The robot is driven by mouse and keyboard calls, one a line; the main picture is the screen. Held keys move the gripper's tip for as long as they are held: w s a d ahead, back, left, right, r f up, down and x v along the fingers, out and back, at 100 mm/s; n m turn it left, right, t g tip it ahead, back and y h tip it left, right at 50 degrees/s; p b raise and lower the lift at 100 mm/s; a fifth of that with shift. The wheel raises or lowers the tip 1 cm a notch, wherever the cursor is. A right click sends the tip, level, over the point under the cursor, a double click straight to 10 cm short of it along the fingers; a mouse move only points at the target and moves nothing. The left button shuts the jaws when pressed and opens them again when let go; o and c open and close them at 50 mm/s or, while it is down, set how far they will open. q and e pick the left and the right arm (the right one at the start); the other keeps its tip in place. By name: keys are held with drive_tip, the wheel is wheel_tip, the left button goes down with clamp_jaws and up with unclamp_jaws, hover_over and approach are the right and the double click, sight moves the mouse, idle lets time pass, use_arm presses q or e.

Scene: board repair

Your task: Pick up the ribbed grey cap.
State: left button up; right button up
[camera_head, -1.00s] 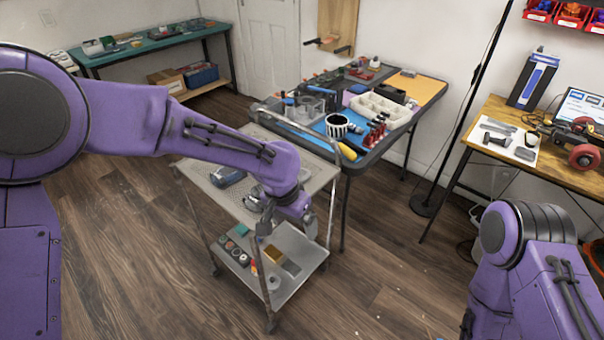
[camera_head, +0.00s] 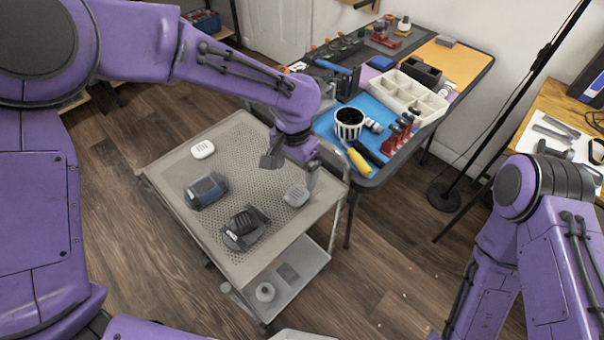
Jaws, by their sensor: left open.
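A small grey cap (camera_head: 296,195) with faint ribs lies near the right side of the perforated cart top (camera_head: 165,172). My left gripper (camera_head: 290,172) is above and just behind it in the head view, fingers pointing down and spread apart, with nothing seen between them. Whether a finger touches the cap cannot be told. My right arm shows at the right edge, but its gripper is out of view.
A pale slotted piece (camera_head: 203,149), a blue-grey device (camera_head: 206,191) and a dark device (camera_head: 245,228) also sit on the cart. A table (camera_head: 374,179) with a striped cup (camera_head: 348,123) and white bin (camera_head: 410,96) stands close behind at right.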

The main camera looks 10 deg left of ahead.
use_arm(q)
hover_over(291, 200)
drive_tip(key=f, duration=0.3)
drive_tip(key=d+f, duration=0.1)
drive_tip(key=shift+s+f, duration=0.15)
drive_tip(key=shift+s, duration=0.1)
drive_tip(key=f, duration=0.3)
drive_tip(key=w+a+f, duration=0.1)
drive_tip(key=f, duration=0.1)
drive_tip(key=shift+f, duration=0.25)
drive_tip(key=shift+s, duration=0.2)
drive_tip(key=c, duration=1.1)
